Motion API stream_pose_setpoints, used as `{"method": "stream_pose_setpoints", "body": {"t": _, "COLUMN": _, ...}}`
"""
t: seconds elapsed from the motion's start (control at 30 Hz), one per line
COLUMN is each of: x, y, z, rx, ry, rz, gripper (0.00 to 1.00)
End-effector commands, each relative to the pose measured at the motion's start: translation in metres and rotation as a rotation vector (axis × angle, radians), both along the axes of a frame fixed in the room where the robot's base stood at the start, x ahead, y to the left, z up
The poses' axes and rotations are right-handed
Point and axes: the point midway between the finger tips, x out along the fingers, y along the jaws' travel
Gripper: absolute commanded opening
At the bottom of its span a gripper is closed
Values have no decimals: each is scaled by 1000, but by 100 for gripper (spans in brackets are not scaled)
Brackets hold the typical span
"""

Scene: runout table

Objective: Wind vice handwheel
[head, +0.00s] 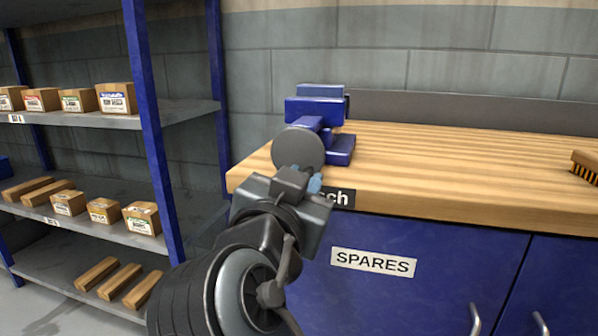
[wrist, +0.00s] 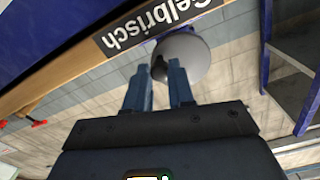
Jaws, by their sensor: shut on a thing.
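The blue vice (head: 318,112) is mounted at the left front corner of the wooden bench top. Its grey round handwheel (head: 297,148) faces the front, and it also shows in the wrist view (wrist: 187,58) just beyond the fingertips. My gripper (head: 308,178) reaches up to the lower edge of the handwheel from the front. In the wrist view my gripper (wrist: 158,70) has its two blue fingers shut on a dark part at the wheel's edge. The exact grip is partly hidden, and my wrist covers the lower side of the wheel in the head view.
The bench top (head: 450,160) is mostly clear, with a brush (head: 586,167) at the right. A blue cabinet (head: 400,300) labelled SPARES is below. A shelf rack (head: 180,110) with boxes and wooden blocks stands at the left. A grey block wall is behind.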

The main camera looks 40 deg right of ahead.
Motion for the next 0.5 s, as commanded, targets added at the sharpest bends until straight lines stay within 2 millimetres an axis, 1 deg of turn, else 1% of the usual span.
{"method": "stream_pose_setpoints", "body": {"t": 0.03, "x": 0, "y": -1, "z": 6, "rx": -19, "ry": 24, "rz": 1, "gripper": 0}}
{"method": "stream_pose_setpoints", "body": {"t": 0.07, "x": -1, "y": -1, "z": 7, "rx": -30, "ry": 40, "rz": 1, "gripper": 0}}
{"method": "stream_pose_setpoints", "body": {"t": 0.23, "x": -2, "y": -1, "z": 6, "rx": -73, "ry": 99, "rz": 2, "gripper": 0}}
{"method": "stream_pose_setpoints", "body": {"t": 0.5, "x": -2, "y": -1, "z": 4, "rx": -82, "ry": 107, "rz": 2, "gripper": 0}}
